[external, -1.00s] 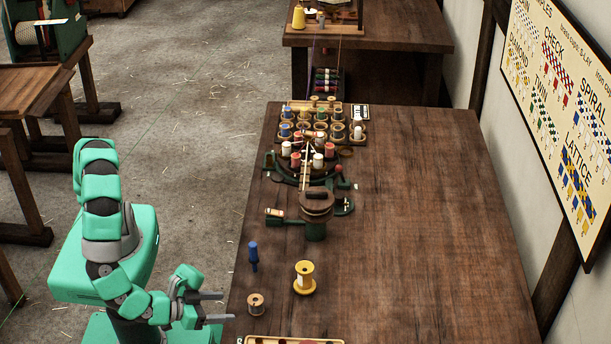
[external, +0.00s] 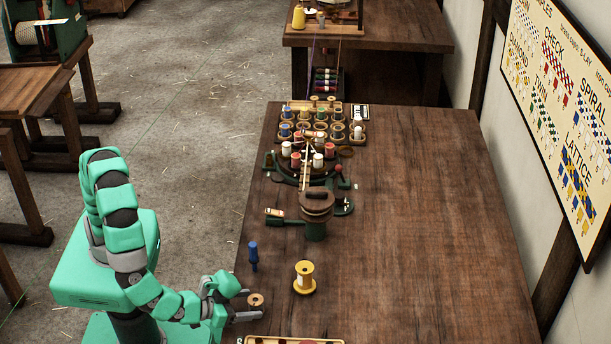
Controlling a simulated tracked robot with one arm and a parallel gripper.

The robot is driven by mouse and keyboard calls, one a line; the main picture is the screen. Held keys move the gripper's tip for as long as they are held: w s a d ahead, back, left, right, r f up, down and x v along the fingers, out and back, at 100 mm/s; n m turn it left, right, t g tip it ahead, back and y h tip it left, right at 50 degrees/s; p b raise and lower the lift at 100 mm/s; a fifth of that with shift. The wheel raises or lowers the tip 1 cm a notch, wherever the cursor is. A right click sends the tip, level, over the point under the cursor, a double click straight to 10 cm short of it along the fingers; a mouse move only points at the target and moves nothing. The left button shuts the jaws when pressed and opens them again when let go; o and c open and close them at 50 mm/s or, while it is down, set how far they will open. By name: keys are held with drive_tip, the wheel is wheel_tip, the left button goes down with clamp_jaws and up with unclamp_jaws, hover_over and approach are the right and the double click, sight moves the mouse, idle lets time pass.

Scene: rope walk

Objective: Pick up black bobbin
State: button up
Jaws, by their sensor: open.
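My gripper (external: 249,304) is open at the near left edge of the workbench, one finger on either side of a small wooden-flanged spool (external: 256,299). The spool stands upright; its winding is largely hidden now, and I cannot tell whether the jaws touch it. No bobbin shows clearly as black. A tray (external: 320,340) at the bottom edge holds dark round shapes, cut off by the frame.
A braiding device (external: 315,208) and a rack of coloured bobbins (external: 288,137) stand farther back. The right side of the workbench (external: 425,230) is clear.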

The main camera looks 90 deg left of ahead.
sight(250, 309)
drive_tip(key=shift+b+x, duration=0.95)
drive_tip(key=shift+x, duration=1.7)
drive_tip(key=shift+s, duration=0.1)
drive_tip(key=c, duration=1.1)
